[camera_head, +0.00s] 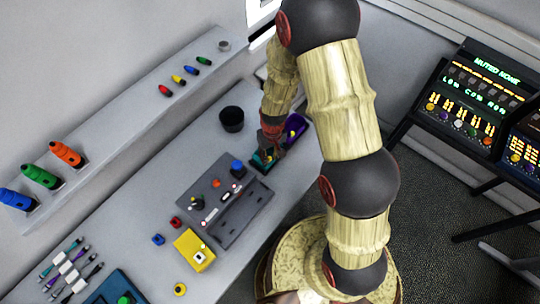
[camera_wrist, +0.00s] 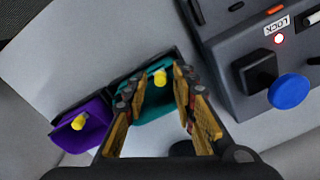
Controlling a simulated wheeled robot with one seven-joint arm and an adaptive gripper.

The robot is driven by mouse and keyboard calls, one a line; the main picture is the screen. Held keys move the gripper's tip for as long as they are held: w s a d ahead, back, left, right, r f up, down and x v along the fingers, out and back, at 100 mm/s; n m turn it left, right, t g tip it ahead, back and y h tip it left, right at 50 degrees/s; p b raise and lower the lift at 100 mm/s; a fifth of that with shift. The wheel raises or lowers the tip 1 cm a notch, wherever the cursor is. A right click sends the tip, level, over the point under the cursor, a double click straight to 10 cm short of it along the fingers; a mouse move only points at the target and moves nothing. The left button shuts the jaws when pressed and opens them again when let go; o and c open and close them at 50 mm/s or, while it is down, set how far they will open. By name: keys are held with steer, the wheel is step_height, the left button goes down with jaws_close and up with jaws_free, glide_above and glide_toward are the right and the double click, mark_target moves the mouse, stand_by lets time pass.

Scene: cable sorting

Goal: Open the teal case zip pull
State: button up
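I cannot tell whether either finger touches the pull. In the head view the teal case (camera_head: 260,160) is partly hidden under my gripper (camera_head: 268,152). The fingers cover parts of the case's sides.
A purple case (camera_wrist: 82,125) with a yellow pull is beside the teal one. A grey panel (camera_head: 225,207) with a blue knob (camera_wrist: 289,91) is close on the other side. A black cup (camera_head: 232,119) stands behind. Connectors line the wall ledge.

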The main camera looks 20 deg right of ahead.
stand_by(0.3)
steer(key=r, duration=1.2)
steer(key=shift+d, duration=0.3)
steer(key=s+d+r+t+b, duration=0.1)
steer(key=s+r+t+b, duration=0.1)
steer(key=s+r+b, duration=0.2)
steer(key=s+d+r+m+t+b, duration=0.1)
steer(key=s+d+r+t+b, duration=0.1)
steer(key=s+r+b, duration=0.3)
steer(key=s+d+r+t+b, duration=0.1)
steer(key=s+d+r+b, duration=0.1)
steer(key=s+r+b, duration=0.2)
steer(key=shift+s+d+r+m+t+h+b, duration=0.15)
steer(key=shift+s+b, duration=0.25)
steer(key=shift+s, duration=0.25)
steer(key=shift+s+r+m+t+h+b, duration=0.1)
steer(key=shift+s+b, duration=0.3)
steer(key=shift+s, duration=0.3)
steer(key=shift+s+d+r+m+t+h+b, duration=0.15)
steer(key=shift+s+b, duration=0.25)
steer(key=shift+s, duration=0.25)
